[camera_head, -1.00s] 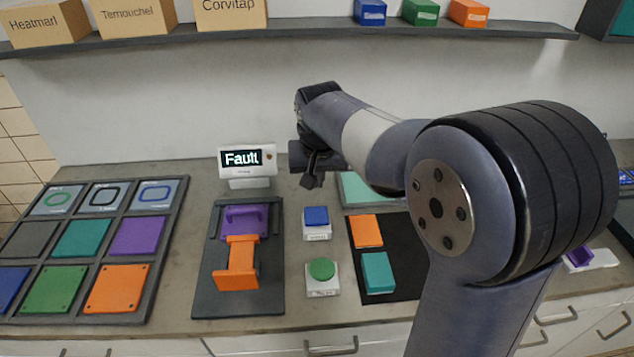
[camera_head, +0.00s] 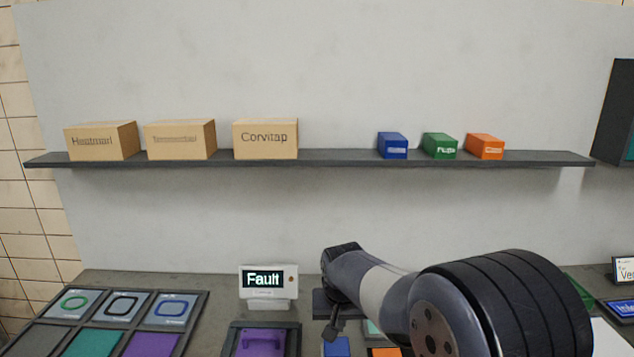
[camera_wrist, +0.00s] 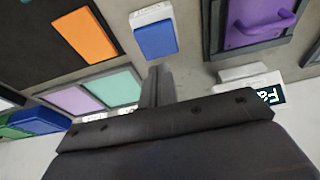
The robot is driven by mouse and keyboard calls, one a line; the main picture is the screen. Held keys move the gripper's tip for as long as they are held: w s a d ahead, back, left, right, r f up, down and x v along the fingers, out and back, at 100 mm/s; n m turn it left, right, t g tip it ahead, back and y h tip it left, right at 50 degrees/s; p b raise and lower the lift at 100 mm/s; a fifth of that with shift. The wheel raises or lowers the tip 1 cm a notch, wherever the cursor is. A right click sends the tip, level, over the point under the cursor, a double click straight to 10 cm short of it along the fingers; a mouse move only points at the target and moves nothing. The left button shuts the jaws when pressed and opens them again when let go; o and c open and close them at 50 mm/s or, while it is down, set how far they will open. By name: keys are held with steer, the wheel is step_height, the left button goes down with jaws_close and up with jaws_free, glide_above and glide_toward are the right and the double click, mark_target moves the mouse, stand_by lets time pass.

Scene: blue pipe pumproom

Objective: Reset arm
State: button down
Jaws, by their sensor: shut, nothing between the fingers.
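My gripper (camera_head: 334,330) hangs above the counter, right of the small white display reading "Fault" (camera_head: 265,283). In the wrist view my gripper's fingers (camera_wrist: 158,75) are together with nothing between them. A blue button on a white base (camera_wrist: 155,38) lies beyond the fingertips, apart from them; in the head view the blue button (camera_head: 337,346) is cut by the bottom edge. A purple piece with a handle (camera_head: 262,342) sits in a dark tray below the display, and it also shows in the wrist view (camera_wrist: 258,20).
A wall shelf holds cardboard boxes, one marked "Corvitap" (camera_head: 265,139), and small blue (camera_head: 392,146), green (camera_head: 439,146) and orange (camera_head: 485,147) boxes. A panel of coloured tiles (camera_head: 125,325) lies at left. The wall between shelf and counter is clear.

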steer(key=b+x, duration=0.1)
steer(key=x, duration=0.1)
steer(key=shift+w+a+f+b, duration=0.15)
steer(key=shift+w+f+b, duration=0.1)
steer(key=shift+w+b, duration=0.1)
steer(key=v, duration=0.8)
steer(key=shift+r, duration=0.4)
steer(key=shift+f, duration=0.1)
